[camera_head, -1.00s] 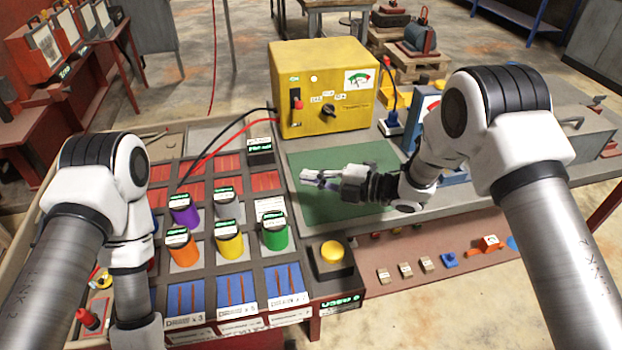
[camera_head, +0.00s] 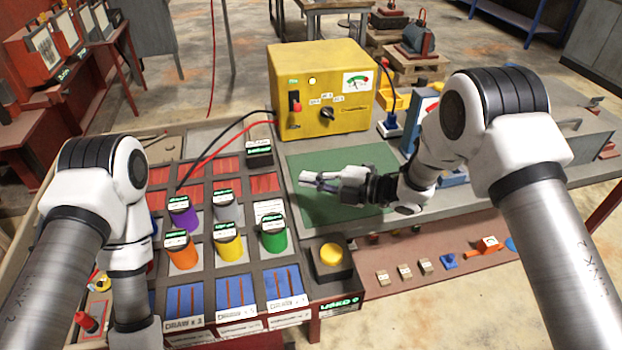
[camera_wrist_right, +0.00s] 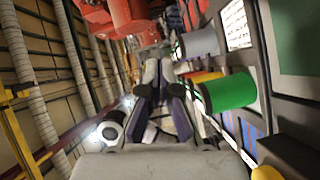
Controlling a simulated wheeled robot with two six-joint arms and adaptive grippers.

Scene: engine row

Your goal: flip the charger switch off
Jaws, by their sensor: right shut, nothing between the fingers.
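The yellow charger (camera_head: 322,90) stands at the back of the bench in the head view. Its red switch (camera_head: 295,101) is on the left of its front face, with a black knob (camera_head: 327,114) and a dial meter (camera_head: 357,82) to its right. My right gripper (camera_head: 306,181) is shut and empty above the green mat (camera_head: 370,160), in front of the charger and well apart from the switch. Its fingers also show in the right wrist view (camera_wrist_right: 163,70). The left gripper is not visible; only my left arm shows.
A tray with purple, orange, yellow, grey and green cylinders (camera_head: 273,233) lies left of the mat. Red and black cables (camera_head: 225,143) run from the charger over the tray. A yellow button (camera_head: 331,255) is at the front. The mat is otherwise clear.

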